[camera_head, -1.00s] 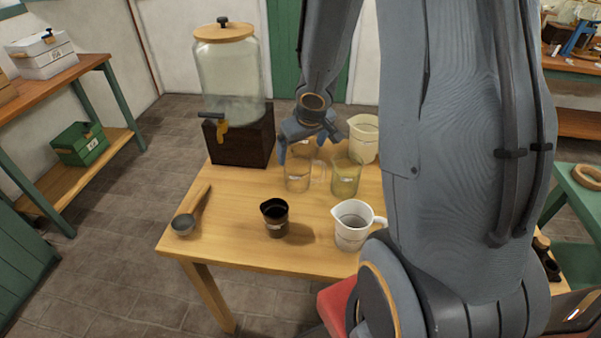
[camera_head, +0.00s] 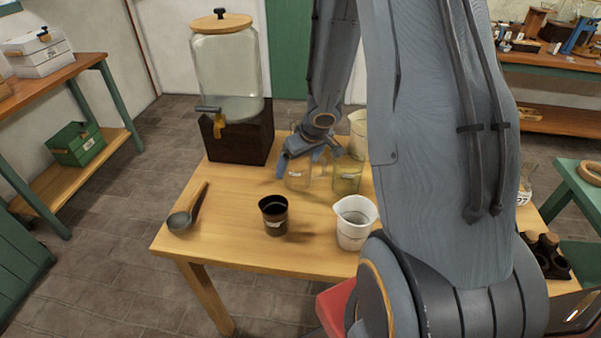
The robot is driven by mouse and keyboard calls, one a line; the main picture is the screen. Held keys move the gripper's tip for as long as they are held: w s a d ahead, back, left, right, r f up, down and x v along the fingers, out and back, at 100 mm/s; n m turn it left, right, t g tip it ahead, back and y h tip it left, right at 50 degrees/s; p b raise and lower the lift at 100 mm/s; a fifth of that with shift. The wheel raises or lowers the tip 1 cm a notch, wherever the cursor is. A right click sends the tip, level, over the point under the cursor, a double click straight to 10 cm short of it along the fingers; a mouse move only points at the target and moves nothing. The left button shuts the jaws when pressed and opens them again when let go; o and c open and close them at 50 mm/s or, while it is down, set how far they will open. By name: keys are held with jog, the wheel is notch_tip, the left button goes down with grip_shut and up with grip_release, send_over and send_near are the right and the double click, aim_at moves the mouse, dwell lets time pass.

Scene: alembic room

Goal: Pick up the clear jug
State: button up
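The clear jug (camera_head: 297,182) stands upright on the wooden table, in front of the big dispenser and to the right of it. Its handle side faces right. My gripper (camera_head: 305,160) is right at the upper part of the jug, with its fingers spread apart. One finger shows at the jug's left edge and the other toward its right. The gripper covers much of the rim, and I cannot tell whether the fingers touch the glass.
A yellowish clear jug (camera_head: 347,178) stands close on the right, with a cream jug (camera_head: 357,128) behind it.

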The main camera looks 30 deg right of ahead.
jog(key=b+x, duration=0.1)
jog(key=x, duration=0.2)
jog(key=shift+s+a+f+b, duration=0.1)
jog(key=shift+f+b, duration=0.05)
jog(key=shift+b, duration=0.15)
jog(key=c, duration=1.4)
